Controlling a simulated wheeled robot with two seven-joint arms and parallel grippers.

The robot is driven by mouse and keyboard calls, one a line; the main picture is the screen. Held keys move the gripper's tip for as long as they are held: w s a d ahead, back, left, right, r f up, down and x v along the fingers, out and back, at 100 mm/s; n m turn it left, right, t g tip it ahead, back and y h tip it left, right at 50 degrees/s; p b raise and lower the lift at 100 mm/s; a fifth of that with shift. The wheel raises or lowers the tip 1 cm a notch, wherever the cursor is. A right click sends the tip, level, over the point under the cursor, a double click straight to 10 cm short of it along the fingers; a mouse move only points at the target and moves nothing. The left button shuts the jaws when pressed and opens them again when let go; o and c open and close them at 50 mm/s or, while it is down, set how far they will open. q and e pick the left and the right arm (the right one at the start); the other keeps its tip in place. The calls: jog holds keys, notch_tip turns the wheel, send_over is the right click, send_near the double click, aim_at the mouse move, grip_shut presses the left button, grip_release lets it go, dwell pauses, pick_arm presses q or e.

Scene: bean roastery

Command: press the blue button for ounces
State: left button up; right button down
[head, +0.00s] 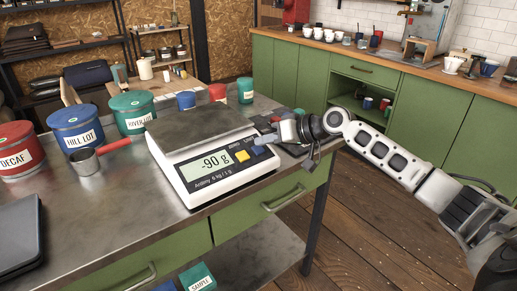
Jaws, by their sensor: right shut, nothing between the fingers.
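A white kitchen scale (231,178) with a dark metal pan (198,133) stands on the steel table. Its display (212,170) reads -90 g. On its front panel a yellow button (242,156) sits right of the display, and the blue button (258,150) sits right of the yellow one. My right gripper (261,141) comes in from the right, shut and empty. Its fingertips are just above the blue button; I cannot tell whether they touch it. My left gripper is not in view.
Labelled tins, red (16,160), blue (75,120) and green (131,103), stand behind left. A metal scoop (87,160) with a red handle lies left of the scale. A dark flat device (20,240) lies at the left edge. The table's front strip is clear.

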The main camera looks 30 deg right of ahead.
jog(key=shift+f, duration=0.15)
jog(key=shift+w+f, duration=0.15)
jog(key=shift+f, duration=0.1)
jog(key=shift+w+f+b, duration=0.1)
jog(key=shift+f+b, duration=0.35)
jog(key=shift+b, duration=0.05)
dwell(0.5)
jog(key=shift+r, duration=0.1)
jog(key=shift+s+r+p, duration=0.3)
jog(key=shift+r+p, duration=0.45)
jog(key=shift+p, duration=0.05)
jog(key=r+p, duration=0.1)
jog(key=s+r+p, duration=0.1)
jog(key=r+p, duration=0.2)
jog(key=shift+s+r, duration=0.3)
jog(key=shift+r, duration=0.05)
